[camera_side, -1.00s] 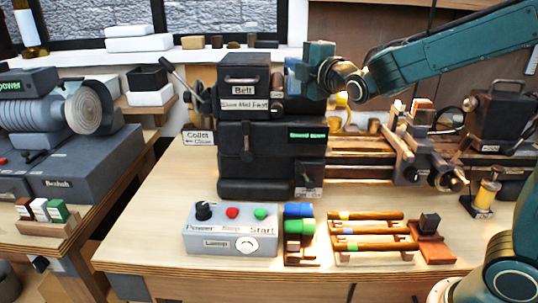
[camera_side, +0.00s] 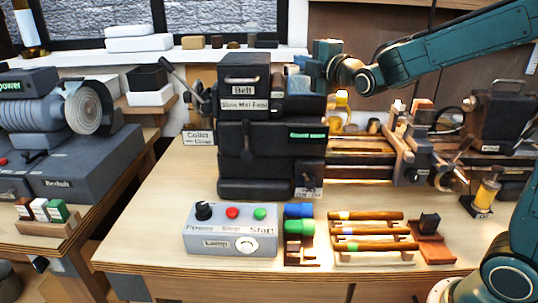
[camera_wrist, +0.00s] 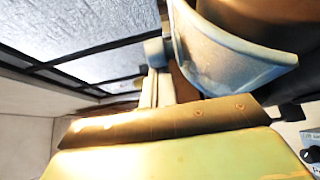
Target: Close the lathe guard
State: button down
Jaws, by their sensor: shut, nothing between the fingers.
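The lathe headstock (camera_side: 270,150) stands at the back middle of the bench, a dark block with a "Belt" label. A pale blue curved panel, apparently the guard (camera_wrist: 232,55), fills the upper right of the wrist view. In the side view, a small blue patch (camera_side: 291,70) shows behind the headstock top, perhaps part of it. My gripper (camera_side: 318,72) is above and behind the headstock's right end, close to that patch. It looks shut and empty; its fingertips are mostly hidden, and I cannot tell whether they touch the guard.
The lathe bed (camera_side: 365,155) and carriage (camera_side: 410,150) extend right of the headstock. A grey control box (camera_side: 232,232), coloured blocks (camera_side: 299,222) and a tool rack (camera_side: 370,235) stand in front. A window (camera_wrist: 85,35) shows in the wrist view. Bare bench lies at front left.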

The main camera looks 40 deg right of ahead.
jog(key=s+d, duration=0.8)
jog(key=shift+s+d, duration=0.25)
dwell(0.7)
jog(key=shift+d, duration=0.1)
dwell(0.4)
jog(key=shift+w+a, duration=1)
jog(key=shift+a, duration=0.95)
jog(key=s+a, duration=0.2)
jog(key=s, duration=0.7)
jog(key=shift+s, duration=0.4)
